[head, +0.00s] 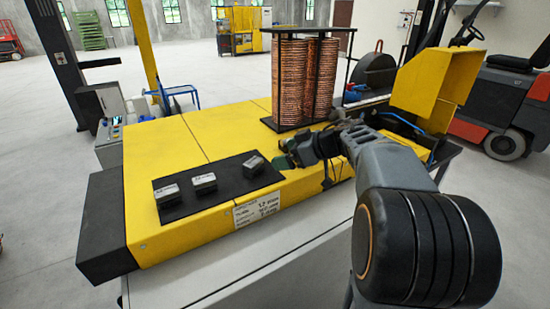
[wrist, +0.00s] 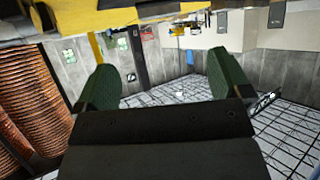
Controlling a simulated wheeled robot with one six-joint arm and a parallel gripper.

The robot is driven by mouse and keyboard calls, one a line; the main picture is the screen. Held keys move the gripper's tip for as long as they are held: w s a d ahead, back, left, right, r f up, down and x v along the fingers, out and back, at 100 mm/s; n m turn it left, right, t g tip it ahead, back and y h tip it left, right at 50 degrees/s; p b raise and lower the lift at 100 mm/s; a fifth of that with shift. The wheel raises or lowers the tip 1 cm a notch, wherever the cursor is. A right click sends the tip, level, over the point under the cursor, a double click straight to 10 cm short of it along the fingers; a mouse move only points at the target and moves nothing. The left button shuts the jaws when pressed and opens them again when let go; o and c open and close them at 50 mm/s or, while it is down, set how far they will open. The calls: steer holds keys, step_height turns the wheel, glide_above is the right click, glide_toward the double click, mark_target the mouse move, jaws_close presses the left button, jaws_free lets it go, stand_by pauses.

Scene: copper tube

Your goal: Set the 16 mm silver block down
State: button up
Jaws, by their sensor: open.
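Three small silver-topped dark blocks rest apart on a black mat (head: 228,187) on the yellow machine: a left block (head: 168,195), a middle block (head: 203,183) and a right block (head: 254,165). Their labels are too small to read, so I cannot tell which is 16 mm. My gripper (head: 287,154) is just right of the right block, apart from it, near the mat's right end. The wrist view shows my gripper (wrist: 163,82) open, its two green pads wide apart with nothing between them.
Copper tube coils (head: 305,80) stand in a black frame behind my gripper; they also show at the left of the wrist view (wrist: 30,100). A raised yellow housing (head: 425,85) stands at the right. A white label plate (head: 257,208) is on the machine's front. The yellow top behind the mat is clear.

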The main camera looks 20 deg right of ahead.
step_height(320, 180, up, 7)
steer(key=d+m+t+h, duration=0.1)
steer(key=m+t+h, duration=0.5)
steer(key=t+h, duration=0.2)
steer(key=s+a+f+m+g, duration=0.1)
steer(key=s+a+f+g, duration=0.3)
steer(key=s+f+g, duration=0.2)
steer(key=s+a+f+m+g, duration=0.1)
steer(key=s+a+f+g, duration=0.3)
steer(key=s+f, duration=0.7)
steer(key=s+g, duration=0.2)
steer(key=shift+s+f+m, duration=0.15)
steer(key=shift+s+m, duration=0.15)
steer(key=shift+m, duration=0.1)
